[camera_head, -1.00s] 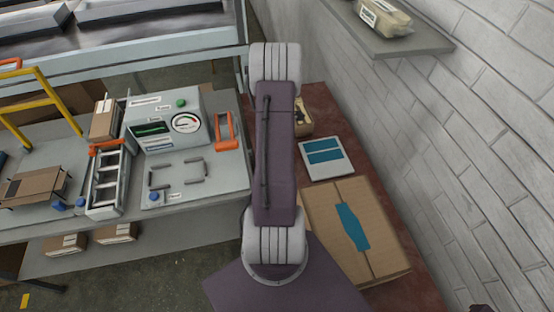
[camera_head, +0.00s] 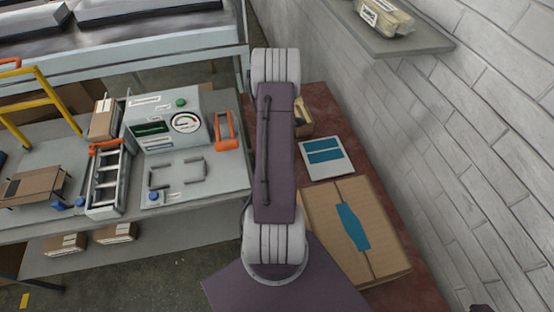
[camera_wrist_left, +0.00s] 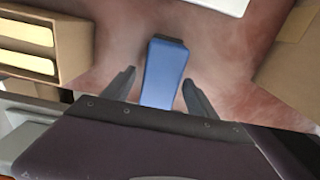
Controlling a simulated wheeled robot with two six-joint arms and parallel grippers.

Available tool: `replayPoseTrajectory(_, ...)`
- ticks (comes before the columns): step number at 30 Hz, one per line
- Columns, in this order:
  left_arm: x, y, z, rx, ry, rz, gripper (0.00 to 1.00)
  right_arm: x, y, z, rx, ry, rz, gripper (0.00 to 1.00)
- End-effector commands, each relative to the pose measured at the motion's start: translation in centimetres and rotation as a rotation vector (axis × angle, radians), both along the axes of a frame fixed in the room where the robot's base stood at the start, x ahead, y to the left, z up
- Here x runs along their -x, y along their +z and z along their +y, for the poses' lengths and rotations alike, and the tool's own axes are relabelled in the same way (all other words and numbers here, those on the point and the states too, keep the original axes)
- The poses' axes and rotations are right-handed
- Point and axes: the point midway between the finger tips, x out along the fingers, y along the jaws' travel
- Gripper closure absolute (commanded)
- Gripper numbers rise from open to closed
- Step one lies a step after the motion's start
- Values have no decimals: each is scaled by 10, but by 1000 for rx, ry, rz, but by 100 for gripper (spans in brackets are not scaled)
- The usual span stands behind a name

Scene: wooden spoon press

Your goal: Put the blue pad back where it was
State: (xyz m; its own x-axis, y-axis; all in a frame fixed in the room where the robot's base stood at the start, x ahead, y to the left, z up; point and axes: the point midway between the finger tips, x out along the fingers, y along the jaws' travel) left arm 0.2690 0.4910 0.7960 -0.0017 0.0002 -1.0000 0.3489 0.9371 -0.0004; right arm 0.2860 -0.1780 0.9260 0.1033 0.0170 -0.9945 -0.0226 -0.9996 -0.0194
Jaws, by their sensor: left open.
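The blue pad (camera_wrist_left: 165,75) shows in the left wrist view as a blue block with a dark far end, standing over the reddish-brown surface (camera_wrist_left: 215,50). My left gripper (camera_wrist_left: 160,78) is open, with one finger on each side of the pad and a gap visible at both sides. In the head view my arm covers the gripper and the pad, so neither is seen there. My right gripper is not in view.
The head view shows a cardboard box (camera_head: 375,250), a white tablet-like panel (camera_head: 327,170) and a small open box (camera_head: 303,122) on the reddish surface. A grey machine (camera_head: 185,105) stands on the left bench. A brick wall bounds the right.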

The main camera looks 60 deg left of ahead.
Motion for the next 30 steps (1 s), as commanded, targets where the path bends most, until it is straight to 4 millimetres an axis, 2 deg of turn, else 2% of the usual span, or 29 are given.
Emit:
replayPoseTrajectory(9,-1,76,1,-5,0,-4,33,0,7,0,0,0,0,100)
replayPoseTrajectory(15,-1,112,1,-3,0,-2,33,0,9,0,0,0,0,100)
replayPoseTrajectory(19,0,121,0,-2,0,-1,33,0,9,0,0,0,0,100)
replayPoseTrajectory(27,0,121,0,0,-1,0,33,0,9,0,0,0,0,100)
replayPoseTrajectory(30,-9,123,-11,-2,-90,-3,33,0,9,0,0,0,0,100)
